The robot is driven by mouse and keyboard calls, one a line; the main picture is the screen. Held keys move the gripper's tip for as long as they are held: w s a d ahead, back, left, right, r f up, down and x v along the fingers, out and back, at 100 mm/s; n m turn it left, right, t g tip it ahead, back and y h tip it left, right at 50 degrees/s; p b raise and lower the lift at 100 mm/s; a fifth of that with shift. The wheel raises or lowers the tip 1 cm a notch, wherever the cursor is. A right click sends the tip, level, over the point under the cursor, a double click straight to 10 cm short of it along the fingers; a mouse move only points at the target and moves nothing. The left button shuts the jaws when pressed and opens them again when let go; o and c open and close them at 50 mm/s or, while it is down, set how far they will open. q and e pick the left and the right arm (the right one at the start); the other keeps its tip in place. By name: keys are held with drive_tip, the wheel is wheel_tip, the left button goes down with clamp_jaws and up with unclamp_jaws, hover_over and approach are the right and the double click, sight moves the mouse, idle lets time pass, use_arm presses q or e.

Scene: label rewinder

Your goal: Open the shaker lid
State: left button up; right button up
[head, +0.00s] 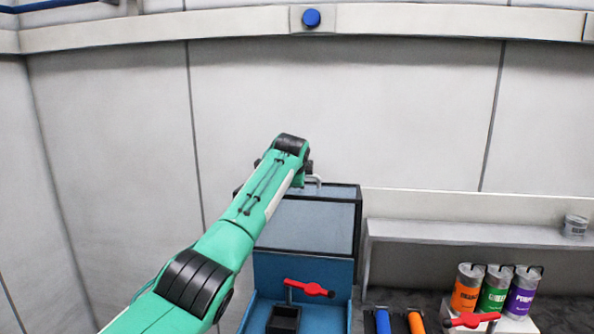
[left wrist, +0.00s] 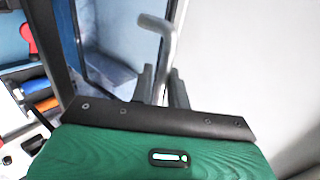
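The shaker (head: 303,262) looks like a blue box with a dark-framed top, standing against the wall in the middle of the head view. Its dark frame (left wrist: 52,45) and pale blue inner walls (left wrist: 100,50) show in the left wrist view. A bent metal handle (head: 316,179) sticks up at its back edge; it also shows in the left wrist view (left wrist: 163,38). My left gripper (left wrist: 160,82) has a finger on each side of the handle's bar. Whether the fingers press on it is unclear. In the head view my arm hides the fingertips.
To the right are blue (head: 383,321) and orange (head: 415,322) rollers, another red handle (head: 472,320), several labelled cans (head: 496,290) and a grey shelf (head: 470,233).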

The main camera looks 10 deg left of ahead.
use_arm(q)
drive_tip(key=shift+s+b, duration=0.3)
drive_tip(key=b+v, duration=0.7)
drive_tip(key=v, duration=0.5)
drive_tip(key=shift+s+r, duration=0.2)
drive_tip(key=shift+r, duration=0.1)
